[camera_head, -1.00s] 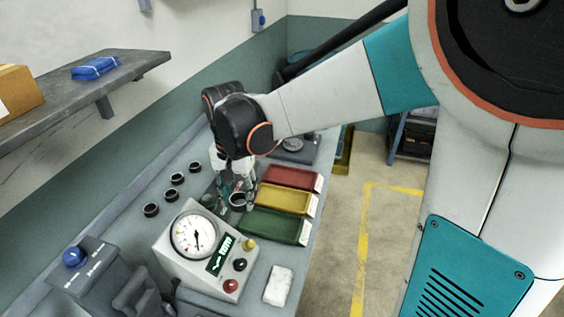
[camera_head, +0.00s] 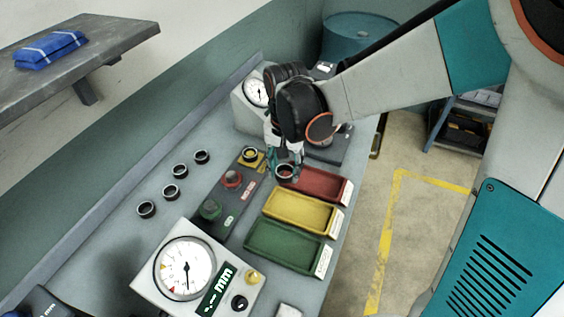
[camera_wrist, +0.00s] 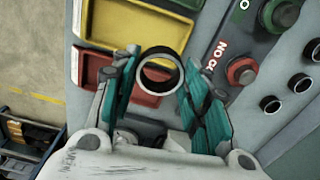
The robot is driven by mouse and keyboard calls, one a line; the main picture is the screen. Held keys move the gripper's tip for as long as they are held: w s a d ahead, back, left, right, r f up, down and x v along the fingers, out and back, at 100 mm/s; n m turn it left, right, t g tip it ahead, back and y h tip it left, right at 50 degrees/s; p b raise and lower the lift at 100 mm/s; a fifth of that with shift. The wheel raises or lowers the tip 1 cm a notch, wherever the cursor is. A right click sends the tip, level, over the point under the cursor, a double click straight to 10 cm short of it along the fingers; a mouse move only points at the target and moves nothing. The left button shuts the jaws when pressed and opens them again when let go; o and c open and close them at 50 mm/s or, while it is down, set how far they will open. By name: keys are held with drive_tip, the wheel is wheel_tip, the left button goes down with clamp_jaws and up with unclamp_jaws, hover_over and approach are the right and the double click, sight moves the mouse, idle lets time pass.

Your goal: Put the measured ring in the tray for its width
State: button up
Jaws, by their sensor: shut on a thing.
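My gripper (camera_head: 284,172) is shut on a dark-rimmed metal ring (camera_head: 287,170), which hangs beside the far left end of the red tray (camera_head: 345,191). In the wrist view the ring (camera_wrist: 160,53) sits between the two teal fingers of my gripper (camera_wrist: 158,85), its opening facing the camera. The red tray (camera_wrist: 80,68) lies partly behind the left finger there. The yellow tray (camera_head: 328,221) and green tray (camera_head: 316,262) follow nearer the front, each with a white label. The red and yellow trays look empty. The measuring gauge (camera_head: 168,303) shows dashes and "mm".
Several dark rings (camera_head: 173,193) stand on the bench at the left. A strip with a green button (camera_head: 210,208), a red button (camera_head: 232,178) and a yellow button (camera_head: 250,155) runs beside the trays. A second dial gauge (camera_head: 256,93) stands at the back.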

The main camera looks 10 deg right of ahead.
sight(284, 206)
wheel_tip(284, 206, down, 14)
drive_tip(key=b, duration=0.3)
drive_tip(key=shift+b, duration=0.3)
drive_tip(key=shift+f, duration=0.2)
drive_tip(key=o, duration=0.8)
drive_tip(key=shift+o, duration=0.7)
